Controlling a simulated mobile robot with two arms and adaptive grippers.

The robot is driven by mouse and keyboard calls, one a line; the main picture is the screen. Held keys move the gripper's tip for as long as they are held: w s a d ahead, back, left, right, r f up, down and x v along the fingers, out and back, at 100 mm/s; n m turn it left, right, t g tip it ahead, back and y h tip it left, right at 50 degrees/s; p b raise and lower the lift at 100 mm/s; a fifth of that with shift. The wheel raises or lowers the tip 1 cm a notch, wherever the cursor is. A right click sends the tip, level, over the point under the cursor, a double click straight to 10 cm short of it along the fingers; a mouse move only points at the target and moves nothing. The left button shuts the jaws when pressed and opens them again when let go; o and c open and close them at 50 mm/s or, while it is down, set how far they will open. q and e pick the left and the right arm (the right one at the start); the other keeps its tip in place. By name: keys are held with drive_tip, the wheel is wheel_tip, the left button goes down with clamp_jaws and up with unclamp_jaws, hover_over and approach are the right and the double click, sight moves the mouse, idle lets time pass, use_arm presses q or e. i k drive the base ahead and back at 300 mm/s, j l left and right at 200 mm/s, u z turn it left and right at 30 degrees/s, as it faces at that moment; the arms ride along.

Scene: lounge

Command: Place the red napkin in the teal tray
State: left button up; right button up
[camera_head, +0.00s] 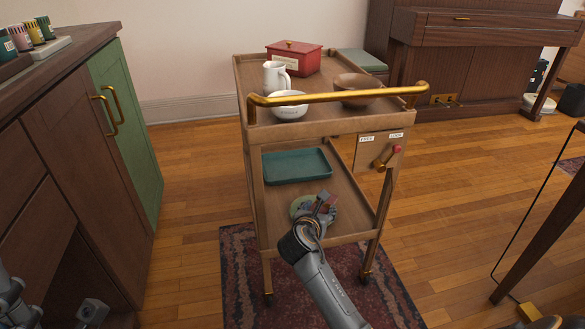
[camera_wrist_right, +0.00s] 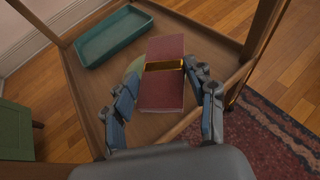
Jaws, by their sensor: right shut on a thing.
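The red napkin (camera_wrist_right: 163,92), folded with a gold band, is between the fingers of my right gripper (camera_wrist_right: 166,108) in the wrist view. My right gripper (camera_head: 320,207) is shut on it over the lower shelf of the wooden cart, and mostly hides it in the head view. The teal tray (camera_head: 297,166) lies empty on that shelf, behind and left of the gripper. It also shows at the upper left of the wrist view (camera_wrist_right: 113,37). Grey parts of my left arm show at the lower left of the head view; the left gripper's opening is unclear.
A round pale green thing (camera_head: 298,206) lies on the lower shelf (camera_head: 345,207), partly hidden by the right gripper. The cart's upper shelf holds a red box (camera_head: 294,60), a white jug (camera_head: 275,76) and bowls. Cart legs and the gold handle (camera_head: 340,96) frame the shelf opening.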

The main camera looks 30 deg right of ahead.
sight(295, 167)
drive_tip(key=i+l, duration=0.15)
drive_tip(key=i, duration=0.25)
drive_tip(key=i+l, duration=0.1)
drive_tip(key=i, duration=0.25)
drive_tip(key=i+l, duration=0.15)
drive_tip(key=i, duration=0.25)
